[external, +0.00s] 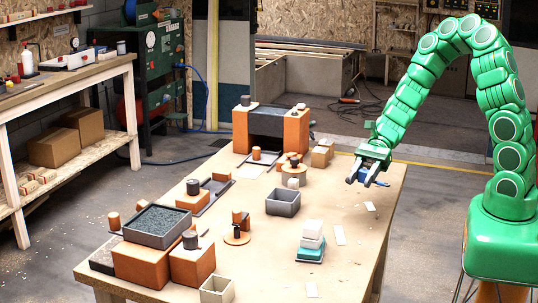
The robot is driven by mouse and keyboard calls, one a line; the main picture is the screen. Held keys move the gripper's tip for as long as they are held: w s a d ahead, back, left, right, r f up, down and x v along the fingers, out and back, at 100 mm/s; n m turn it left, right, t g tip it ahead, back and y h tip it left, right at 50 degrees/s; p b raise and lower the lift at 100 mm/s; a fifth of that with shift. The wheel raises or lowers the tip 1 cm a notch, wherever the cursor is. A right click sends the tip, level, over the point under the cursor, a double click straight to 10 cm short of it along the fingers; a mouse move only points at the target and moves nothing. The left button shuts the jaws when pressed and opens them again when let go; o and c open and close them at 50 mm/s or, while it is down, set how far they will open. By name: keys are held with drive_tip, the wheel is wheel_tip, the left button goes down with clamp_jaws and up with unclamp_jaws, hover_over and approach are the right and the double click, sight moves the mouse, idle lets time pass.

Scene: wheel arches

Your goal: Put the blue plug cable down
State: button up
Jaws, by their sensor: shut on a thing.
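My gripper (359,181) is at the right side of the wooden table, above its surface near the far right part. It is shut on a small blue thing (362,176), which I take to be the blue plug cable. Only a bit of blue shows between and beside the fingers; the rest is hidden by the gripper. Any cable trailing from it is too small to make out. I cannot tell exactly how high it is above the table (376,222).
Orange blocks (297,132) with a dark tray stand at the back. The right table edge is mostly clear.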

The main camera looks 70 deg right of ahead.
drive_tip(key=w+f+m, duration=0.1)
drive_tip(key=w, duration=1)
drive_tip(key=m+t, duration=0.1)
drive_tip(key=t, duration=0.1)
hover_over(226, 213)
drive_tip(key=shift+h, duration=0.3)
drive_tip(key=shift+s+f, duration=0.15)
drive_tip(key=shift+f, duration=3.85)
drive_tip(key=shift+w+f, duration=0.2)
drive_tip(key=shift+f, duration=1.55)
